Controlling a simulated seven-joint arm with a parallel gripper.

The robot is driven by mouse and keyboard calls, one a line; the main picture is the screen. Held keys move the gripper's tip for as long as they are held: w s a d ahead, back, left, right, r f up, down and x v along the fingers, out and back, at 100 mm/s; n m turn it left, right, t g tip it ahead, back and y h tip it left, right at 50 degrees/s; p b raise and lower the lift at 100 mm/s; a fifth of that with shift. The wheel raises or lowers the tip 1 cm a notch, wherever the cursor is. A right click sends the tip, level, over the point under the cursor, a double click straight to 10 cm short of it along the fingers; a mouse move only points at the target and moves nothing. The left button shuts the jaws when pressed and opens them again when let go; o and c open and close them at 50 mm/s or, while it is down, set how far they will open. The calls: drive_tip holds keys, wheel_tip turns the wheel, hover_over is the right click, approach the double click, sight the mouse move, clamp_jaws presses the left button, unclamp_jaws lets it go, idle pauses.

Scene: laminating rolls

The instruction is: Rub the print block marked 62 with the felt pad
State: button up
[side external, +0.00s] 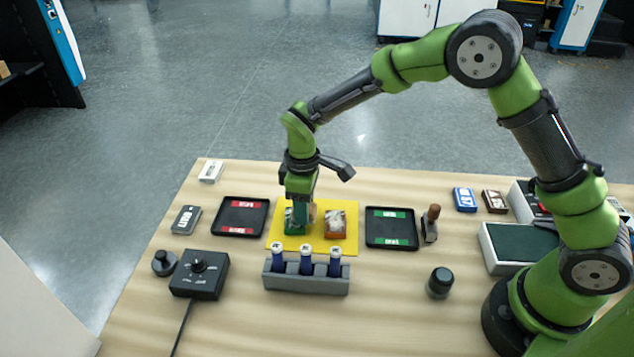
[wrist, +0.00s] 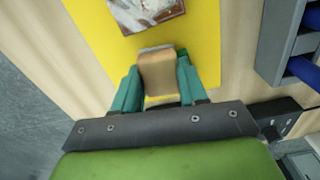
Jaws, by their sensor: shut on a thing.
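My gripper (side external: 300,222) is low over the yellow mat (side external: 283,238). In the wrist view its teal fingers (wrist: 158,88) are shut on a tan piece with a pale grey edge, which looks like the felt pad (wrist: 158,72). A brown print block (side external: 335,223) with a smeared whitish top lies on the mat, just right of the gripper. It also shows in the wrist view (wrist: 146,12), cut off by the top edge, a small gap beyond the pad. I cannot read a number on it. The pad's underside is hidden.
A rack (side external: 306,283) with three blue tubes stands in front of the mat. A red-labelled tray (side external: 240,216) is left, a green-labelled tray (side external: 391,228) right, with a wooden-handled tool (side external: 430,223) beyond. Blue (side external: 464,200) and brown (side external: 494,201) blocks lie farther right. A control box (side external: 199,273) sits front left.

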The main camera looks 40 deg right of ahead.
sight(286, 218)
drive_tip(key=shift+a, duration=0.35)
drive_tip(key=shift+w+a, duration=1.1)
drive_tip(key=shift+a, duration=0.15)
drive_tip(key=shift+s+d, duration=1.3)
drive_tip(key=shift+d, duration=0.2)
drive_tip(key=shift+r, duration=4.2)
